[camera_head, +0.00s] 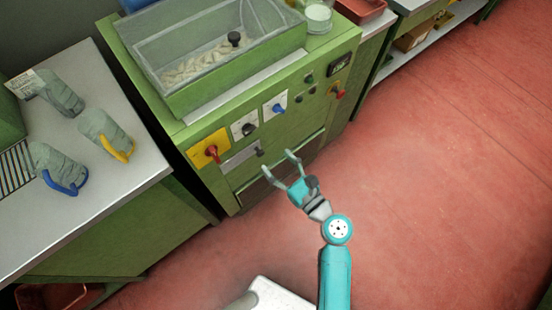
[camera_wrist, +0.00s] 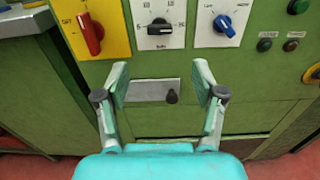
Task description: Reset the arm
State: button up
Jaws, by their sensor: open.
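My gripper (camera_head: 282,172) is open and empty. It is held out in front of the green machine's (camera_head: 222,174) lower front. In the wrist view its two fingers (camera_wrist: 162,88) stand wide apart, with a grey plate and a dark knob (camera_wrist: 172,97) on the machine showing between them. I cannot tell whether the fingertips touch the panel. My arm reaches up from the bottom of the head view, bent at the joint behind the gripper.
The panel carries a red switch (camera_wrist: 92,34), a black switch (camera_wrist: 159,27) and a blue switch (camera_wrist: 224,26). A grey-topped bench (camera_head: 100,185) with several grey bundles stands at left. A clear-walled tray (camera_head: 168,62) tops the machine. The red floor (camera_head: 450,170) at right is clear.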

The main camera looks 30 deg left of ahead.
dwell(0.4)
jog(key=s+d+f+n+t+h, duration=0.2)
jog(key=s+d+f+n+h, duration=0.15)
jog(key=d, duration=0.45)
jog(key=s+d+f+n+t+h, duration=0.1)
jog(key=s+d+f+n+h, duration=0.2)
jog(key=d, duration=0.4)
jog(key=s+d+f+n+t+h, duration=0.1)
jog(key=s+d+t+h, duration=0.1)
jog(key=s+d+h, duration=0.45)
jog(key=s+d+r+n+t+h, duration=0.2)
jog(key=s+d+r+n+h, duration=0.1)
jog(key=s+d+r+n, duration=0.9)
notch_tip(320, 180, up, 3)
jog(key=s+n, duration=0.1)
jog(key=n, duration=0.2)
jog(key=shift+d+f+t+h, duration=0.2)
jog(key=shift+t+h, duration=0.1)
jog(key=shift+t, duration=0.1)
